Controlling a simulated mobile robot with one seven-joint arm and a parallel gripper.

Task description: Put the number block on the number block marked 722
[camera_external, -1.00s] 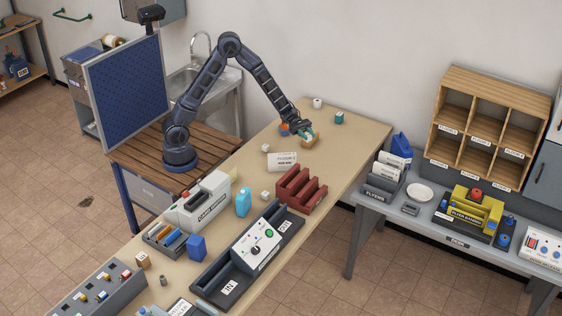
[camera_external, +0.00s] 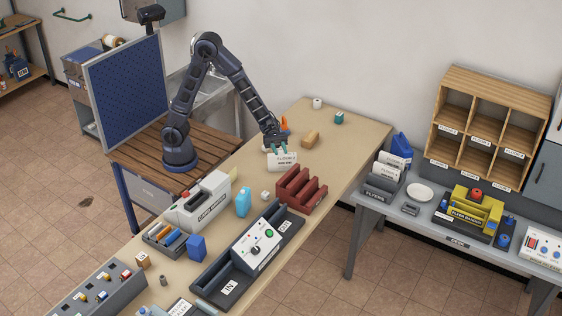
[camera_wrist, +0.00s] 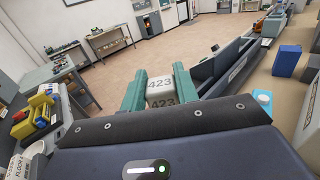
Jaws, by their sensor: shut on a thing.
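My gripper (camera_external: 278,149) is low over the table, just behind the white flyer stack (camera_external: 283,162). No block marked 722 can be read in either view. The area right under my gripper is hidden.
A wooden block (camera_external: 311,139) lies right of my gripper, with an orange item (camera_external: 284,124) behind the gripper. A red slotted rack (camera_external: 302,190) and a grey machine (camera_external: 256,245) stand toward the front. The back right of the table (camera_external: 350,140) is mostly clear.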

